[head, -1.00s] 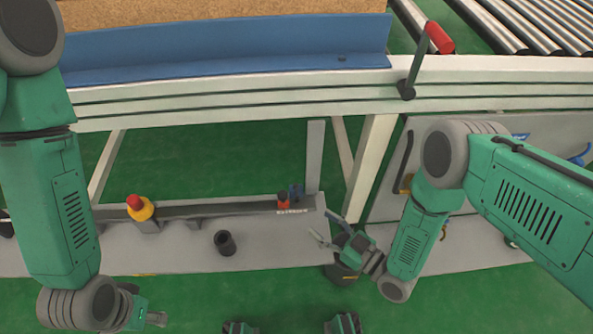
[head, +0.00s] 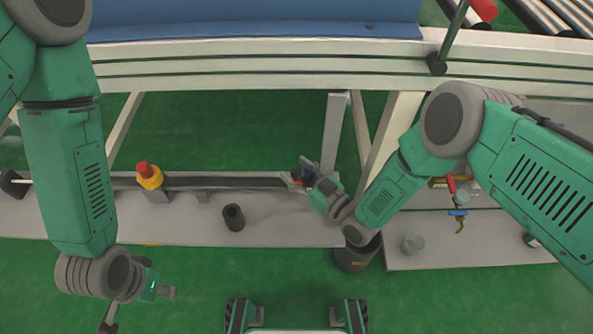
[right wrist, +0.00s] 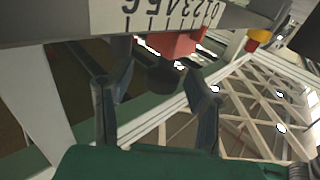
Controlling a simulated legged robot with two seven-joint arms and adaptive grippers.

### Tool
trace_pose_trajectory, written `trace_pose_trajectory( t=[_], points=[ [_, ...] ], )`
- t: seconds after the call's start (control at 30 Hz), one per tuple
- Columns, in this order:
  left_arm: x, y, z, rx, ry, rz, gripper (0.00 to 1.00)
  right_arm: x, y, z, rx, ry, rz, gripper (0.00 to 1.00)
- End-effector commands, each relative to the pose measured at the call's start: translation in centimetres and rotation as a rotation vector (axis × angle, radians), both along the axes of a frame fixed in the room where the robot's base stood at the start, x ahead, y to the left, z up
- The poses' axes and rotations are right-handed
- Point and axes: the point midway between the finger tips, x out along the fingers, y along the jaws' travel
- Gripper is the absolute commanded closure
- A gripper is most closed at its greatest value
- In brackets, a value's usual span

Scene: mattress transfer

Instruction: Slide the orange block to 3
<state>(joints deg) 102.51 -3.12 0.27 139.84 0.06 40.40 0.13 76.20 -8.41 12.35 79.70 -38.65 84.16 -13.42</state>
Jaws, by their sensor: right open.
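The orange block (right wrist: 178,42) sits at the edge of a numbered scale (right wrist: 150,22) in the right wrist view, below several of its marks. I cannot tell which mark it lines up with. A dark round knob (right wrist: 163,78) shows in front of the block, between my right fingers. My right gripper (right wrist: 162,95) is open around the knob, with a finger on each side and gaps visible. In the head view my right gripper (head: 307,172) is at the right end of the rail and mostly hides the block (head: 296,174). My left gripper (head: 167,292) hangs at lower left, away from the rail.
The grey bench (head: 190,225) carries a dark rail (head: 225,182), a red-and-yellow button (head: 149,176) and a black cup (head: 233,217). A dark bin (head: 357,254) stands by the right end. A white conveyor frame (head: 250,65) crosses behind.

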Motion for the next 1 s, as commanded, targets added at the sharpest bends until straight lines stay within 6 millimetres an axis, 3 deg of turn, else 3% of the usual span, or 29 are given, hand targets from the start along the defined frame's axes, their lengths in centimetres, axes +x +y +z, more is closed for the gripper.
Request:
trace_pose_trajectory(
  t=[0.2, 0.33, 0.53, 0.73, 0.97, 1.0],
  points=[
    [0.0, 0.0, 0.0, 0.000, 0.000, 0.000, 0.60, 0.0, 0.0, 0.0, 0.000, 0.000, 0.000, 0.54],
    [0.0, 0.0, 0.0, 0.000, 0.000, 0.000, 0.60, 0.0, 0.0, 0.0, 0.000, 0.000, 0.000, 1.00],
    [0.0, 0.0, 0.1, 0.000, 0.000, 0.000, 0.60, 0.0, -0.2, 0.0, -0.001, 0.001, 0.000, 1.00],
    [0.0, 0.0, 0.5, 0.000, 0.000, 0.000, 0.60, 0.0, -2.3, 0.0, 0.000, 0.001, 0.000, 1.00],
    [0.0, 0.0, 0.4, 0.000, 0.000, 0.000, 0.60, 0.0, -2.3, 0.0, 0.001, 0.002, 0.000, 1.00],
    [0.0, 0.0, 0.4, 0.000, 0.000, 0.000, 0.60, 0.0, -2.3, 0.0, 0.001, 0.002, 0.000, 0.71]
  ],
)
